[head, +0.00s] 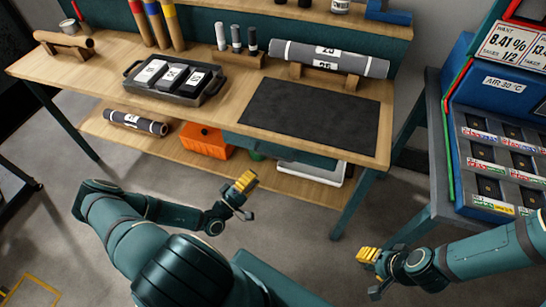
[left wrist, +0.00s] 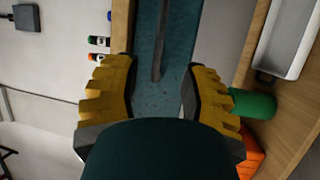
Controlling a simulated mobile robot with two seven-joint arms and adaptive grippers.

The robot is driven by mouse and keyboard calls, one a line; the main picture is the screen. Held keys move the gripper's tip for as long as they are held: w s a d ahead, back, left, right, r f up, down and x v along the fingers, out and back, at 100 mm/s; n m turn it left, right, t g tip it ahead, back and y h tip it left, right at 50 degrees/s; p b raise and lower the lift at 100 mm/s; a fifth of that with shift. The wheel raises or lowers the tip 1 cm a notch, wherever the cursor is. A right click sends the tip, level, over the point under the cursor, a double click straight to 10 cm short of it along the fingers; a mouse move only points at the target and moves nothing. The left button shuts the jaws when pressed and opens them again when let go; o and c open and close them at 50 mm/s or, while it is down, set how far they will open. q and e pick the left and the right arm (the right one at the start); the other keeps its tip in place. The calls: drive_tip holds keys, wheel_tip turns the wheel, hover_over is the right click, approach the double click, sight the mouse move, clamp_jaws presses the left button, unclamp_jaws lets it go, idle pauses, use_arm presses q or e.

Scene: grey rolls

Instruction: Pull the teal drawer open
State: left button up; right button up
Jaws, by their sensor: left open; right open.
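The teal drawer (head: 280,151) sits under the front edge of the wooden bench and looks shut. In the left wrist view its teal front (left wrist: 178,70) runs up the picture, with a long dark bar handle (left wrist: 165,35) on it. My left gripper (head: 246,198) is open and empty, in front of and below the drawer. In the left wrist view, the handle lies between the open yellow fingers (left wrist: 160,75), beyond their tips; I see no contact. My right gripper (head: 372,275) is open and empty at the lower right, away from the drawer.
The lower shelf holds an orange bin (head: 205,142), a green item (left wrist: 252,104), a white tray (head: 312,171) and a grey roll (head: 135,122). A dark mat (head: 310,115) lies on the bench top. A blue machine (head: 490,110) stands at right. Floor before the bench is clear.

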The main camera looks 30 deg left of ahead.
sight(273, 156)
use_arm(q)
drive_tip(key=shift+b+x, duration=0.8)
drive_tip(key=shift+x, duration=4.55)
drive_tip(key=shift+o, duration=0.3)
clamp_jaws()
